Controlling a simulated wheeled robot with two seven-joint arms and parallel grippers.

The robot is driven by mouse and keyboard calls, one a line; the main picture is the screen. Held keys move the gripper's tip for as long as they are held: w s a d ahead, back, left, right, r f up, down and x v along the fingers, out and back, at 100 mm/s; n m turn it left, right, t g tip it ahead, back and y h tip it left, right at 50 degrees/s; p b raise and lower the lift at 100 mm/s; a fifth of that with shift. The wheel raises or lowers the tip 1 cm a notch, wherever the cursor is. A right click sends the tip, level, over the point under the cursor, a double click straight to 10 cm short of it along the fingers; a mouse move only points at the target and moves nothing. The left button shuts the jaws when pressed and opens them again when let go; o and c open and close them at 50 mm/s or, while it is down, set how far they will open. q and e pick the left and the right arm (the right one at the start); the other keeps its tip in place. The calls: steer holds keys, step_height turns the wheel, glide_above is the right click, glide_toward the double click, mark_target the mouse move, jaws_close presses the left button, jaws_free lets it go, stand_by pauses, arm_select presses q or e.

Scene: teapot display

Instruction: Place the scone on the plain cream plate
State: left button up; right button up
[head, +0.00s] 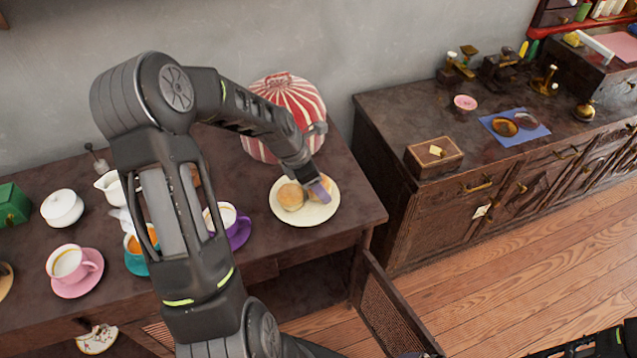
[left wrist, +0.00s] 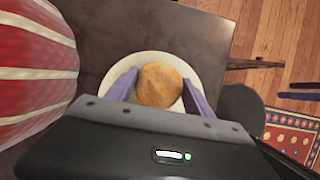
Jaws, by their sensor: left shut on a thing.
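The cream plate (head: 278,214) lies near the right end of the dark table; its pale rim also shows in the left wrist view (left wrist: 151,57). My left gripper (head: 319,189) is over the plate's right part, shut on a round golden scone (left wrist: 160,86) between its purple fingers. In the head view the front finger hides part of this scone. I cannot tell whether it touches the plate.
A red-and-white striped tea cosy (head: 288,100) stands close behind the plate. A purple saucer (head: 240,232) with a cup is to the left. A pink saucer (head: 76,284) with a cup is further left. A wooden cabinet (head: 400,120) stands right, beyond a gap.

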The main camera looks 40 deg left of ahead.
arm_select(q)
steer(key=shift+f, duration=0.15)
steer(key=o, duration=1.4)
steer(key=v, duration=1.2)
steer(key=shift+w, duration=0.1)
